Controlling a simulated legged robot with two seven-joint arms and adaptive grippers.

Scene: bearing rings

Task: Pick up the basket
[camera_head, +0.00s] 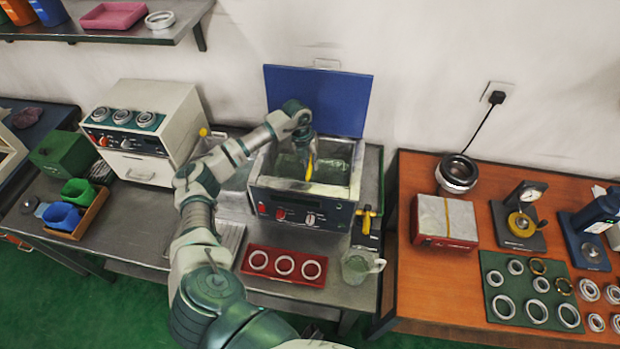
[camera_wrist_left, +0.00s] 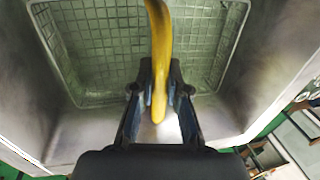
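The wire-mesh basket (camera_wrist_left: 105,50) sits inside the open tank of the cleaner (camera_head: 300,206). Its yellow handle (camera_wrist_left: 158,30) rises from it and also shows in the head view (camera_head: 310,168). My left gripper (camera_head: 309,150) reaches down over the tank from above. In the left wrist view, its two fingers (camera_wrist_left: 160,75) lie close on either side of the handle, with their tips drawn in against it. The handle's end shows between the fingers. The gripper hides part of the basket in the head view. My right gripper is not in view.
The blue lid (camera_head: 320,100) stands raised behind the tank. A red tray (camera_head: 283,267) with three rings and a glass beaker (camera_head: 356,267) stand in front. A white device (camera_head: 143,130) is to the left. An orange table (camera_head: 430,290) with rings and gauges is to the right.

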